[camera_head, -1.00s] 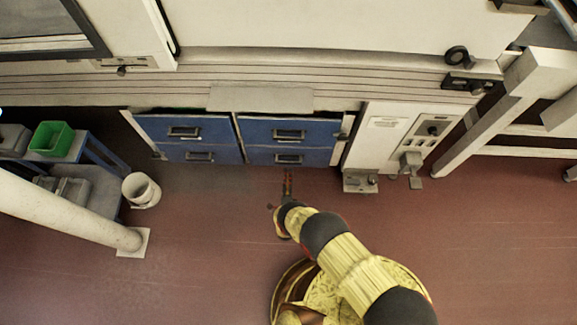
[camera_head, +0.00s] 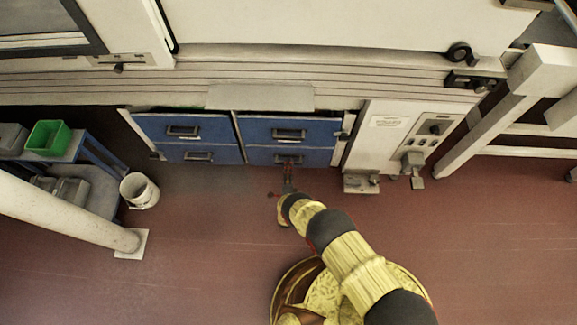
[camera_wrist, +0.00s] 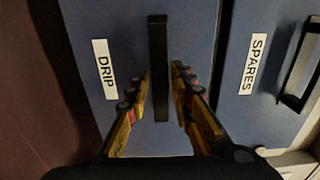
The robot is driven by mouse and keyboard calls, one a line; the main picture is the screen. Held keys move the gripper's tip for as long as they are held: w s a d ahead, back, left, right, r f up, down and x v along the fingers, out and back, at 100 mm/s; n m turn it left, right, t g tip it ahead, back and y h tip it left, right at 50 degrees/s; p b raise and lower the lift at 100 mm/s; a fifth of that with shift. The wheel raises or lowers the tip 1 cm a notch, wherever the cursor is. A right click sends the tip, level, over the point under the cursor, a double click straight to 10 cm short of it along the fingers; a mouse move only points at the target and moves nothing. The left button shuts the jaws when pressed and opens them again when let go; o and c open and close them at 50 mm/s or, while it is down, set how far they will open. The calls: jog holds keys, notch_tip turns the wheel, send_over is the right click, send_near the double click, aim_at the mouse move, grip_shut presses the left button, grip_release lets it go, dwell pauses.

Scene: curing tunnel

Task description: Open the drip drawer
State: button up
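The drip drawer (camera_head: 262,158) is the lower right blue drawer of the bank, and its front is shut. In the wrist view its blue front carries a white DRIP label (camera_wrist: 105,69), and its dark bar handle (camera_wrist: 158,50) stands upright in the picture. My gripper (camera_wrist: 158,78) is open, with one finger on each side of the handle and a visible gap to both. The fingertips are not closed on it. In the head view my gripper (camera_head: 289,170) is at the drawer front and partly covers the handle.
The SPARES drawer (camera_wrist: 255,65) is directly above the drip drawer, with its own dark handle. Two more blue drawers (camera_head: 185,130) are at the left. A control box (camera_head: 390,135) stands at the right, with a pedal unit (camera_head: 361,183). The red floor in front is clear; a white bucket (camera_head: 140,190) stands left.

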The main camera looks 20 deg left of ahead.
grip_shut()
dwell(0.6)
